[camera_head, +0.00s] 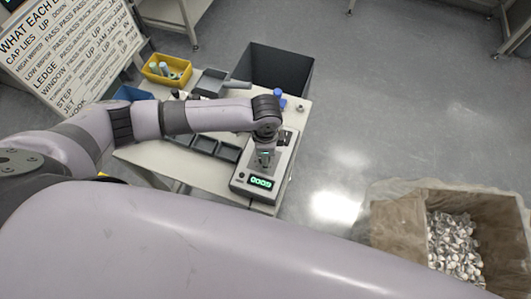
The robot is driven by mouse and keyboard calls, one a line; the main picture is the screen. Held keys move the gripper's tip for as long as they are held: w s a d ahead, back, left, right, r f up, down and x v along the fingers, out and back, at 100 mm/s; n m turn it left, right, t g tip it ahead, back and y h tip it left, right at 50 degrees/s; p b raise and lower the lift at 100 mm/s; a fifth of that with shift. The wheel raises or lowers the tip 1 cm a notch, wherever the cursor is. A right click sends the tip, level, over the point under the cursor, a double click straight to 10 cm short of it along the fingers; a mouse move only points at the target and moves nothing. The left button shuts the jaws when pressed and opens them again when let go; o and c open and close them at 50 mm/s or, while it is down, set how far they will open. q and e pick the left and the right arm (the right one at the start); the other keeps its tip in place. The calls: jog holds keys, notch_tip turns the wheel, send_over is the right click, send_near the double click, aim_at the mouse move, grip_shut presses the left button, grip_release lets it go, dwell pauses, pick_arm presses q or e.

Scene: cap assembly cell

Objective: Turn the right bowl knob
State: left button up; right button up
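A grey box-shaped device (241,188) with a lit green digital display (262,183) stands at the front right of the work table. A small dark round spot on its front, left of the display, may be a knob, but it is too small to be sure. I cannot make out a bowl or a right bowl knob. My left arm reaches across the table from the left. My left gripper (264,157) points down at the device, just behind the display. Its fingers are too small to read, and the arm hides part of the device. My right gripper is out of view.
The table also holds a yellow bin (167,70) with light cylinders, a blue bin (132,93), dark trays (205,145) and blue caps. A dark open crate (275,67) stands behind. A carton (398,222) of metallic pieces is at right. My large arm link fills the foreground.

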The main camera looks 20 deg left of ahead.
pick_arm(q)
notch_tip(320, 180, up, 12)
dwell(0.6)
dwell(0.5)
